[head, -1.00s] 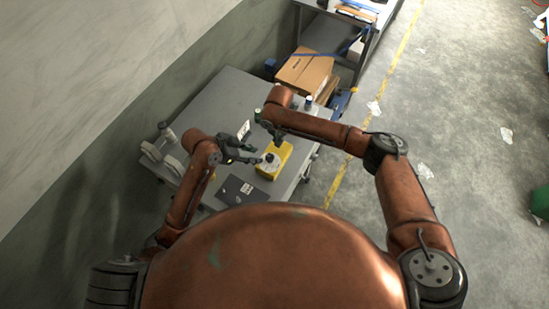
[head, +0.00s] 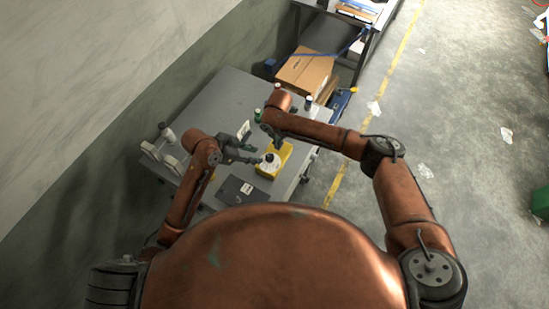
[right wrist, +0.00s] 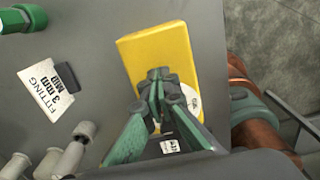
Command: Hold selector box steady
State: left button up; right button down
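The yellow selector box (head: 286,150) lies on the grey table, with a white dial and a black knob (head: 269,157) on top. In the right wrist view the box (right wrist: 150,45) shows below my right gripper (right wrist: 158,82), whose green fingers come together over it and cover part of the dial (right wrist: 192,101). The fingers look shut, with nothing clear between them. In the head view my right gripper (head: 272,134) is over the far end of the box. My left gripper (head: 249,158) is at the box's left side, close to the dial; its finger gap and any contact are too small to tell.
A white card marked FITTING 3 MM MID (right wrist: 48,88) stands left of the box. A dark plate (head: 243,192) lies near the table's front edge. Bottles with green and dark caps stand at the far side. A cardboard box (head: 305,72) is beyond the table (head: 215,98).

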jog(key=shift+f, duration=0.75)
jog(key=shift+f, duration=0.25)
jog(key=shift+f, duration=0.1)
dwell(0.3)
